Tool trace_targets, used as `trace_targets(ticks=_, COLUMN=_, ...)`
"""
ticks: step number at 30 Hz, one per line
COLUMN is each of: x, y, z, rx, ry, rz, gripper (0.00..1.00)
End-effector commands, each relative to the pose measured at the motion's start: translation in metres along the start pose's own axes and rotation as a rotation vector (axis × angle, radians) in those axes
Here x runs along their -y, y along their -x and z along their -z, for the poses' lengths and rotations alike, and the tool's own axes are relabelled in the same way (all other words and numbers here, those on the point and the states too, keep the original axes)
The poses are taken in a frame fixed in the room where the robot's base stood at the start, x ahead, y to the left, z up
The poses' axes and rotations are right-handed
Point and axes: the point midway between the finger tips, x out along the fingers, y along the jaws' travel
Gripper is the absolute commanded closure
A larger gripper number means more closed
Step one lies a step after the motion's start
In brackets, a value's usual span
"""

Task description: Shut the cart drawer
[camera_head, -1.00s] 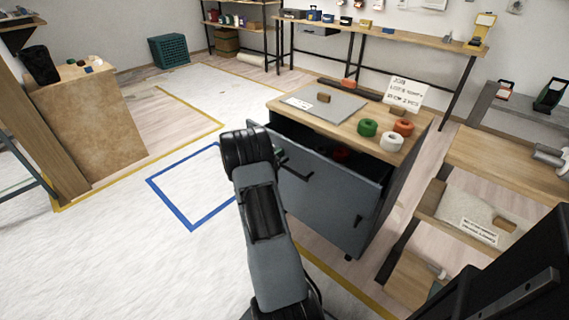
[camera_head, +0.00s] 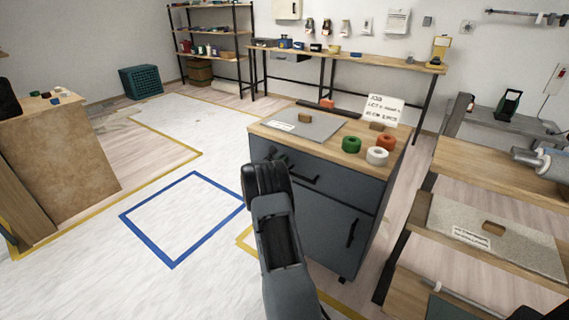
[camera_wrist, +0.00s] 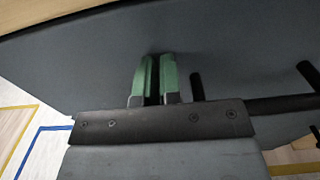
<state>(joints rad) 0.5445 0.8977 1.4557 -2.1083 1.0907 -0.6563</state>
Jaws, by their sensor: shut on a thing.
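The grey cart (camera_head: 325,225) has a wooden top and a wide drawer (camera_head: 345,185) above a door. The drawer front sits up against the cart body under the top, and no drawer inside shows. I cannot tell whether a thin gap is left. The black drawer handle (camera_head: 308,177) is on the drawer front; its bar also shows in the wrist view (camera_wrist: 285,104). In the wrist view, the green fingertips of my gripper (camera_wrist: 154,82) are close together at the drawer front, left of a handle post.
Tape rolls, a grey plate (camera_head: 300,124) and a sign card (camera_head: 371,108) are on the cart top. A wooden bench (camera_head: 480,170) stands close on the right. Blue floor tape (camera_head: 150,241) marks open floor at left.

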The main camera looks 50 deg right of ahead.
Motion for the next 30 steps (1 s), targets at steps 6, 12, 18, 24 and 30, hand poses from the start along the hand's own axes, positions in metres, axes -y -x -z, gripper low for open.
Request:
trace_targets(ticks=6, x=0.005, y=-0.007, z=-0.005, rx=0.008, ry=-0.003, rz=0.009, gripper=1.00)
trace_targets(ticks=12, x=0.006, y=-0.002, z=-0.006, rx=0.008, ry=-0.003, rz=0.011, gripper=1.00)
trace_targets(ticks=18, x=0.001, y=0.033, z=-0.004, rx=0.006, ry=-0.001, rz=0.003, gripper=1.00)
trace_targets(ticks=24, x=-0.001, y=0.078, z=-0.005, rx=0.004, ry=0.000, rz=-0.001, gripper=1.00)
trace_targets(ticks=30, x=0.000, y=0.113, z=-0.004, rx=0.003, ry=0.001, rz=0.001, gripper=1.00)
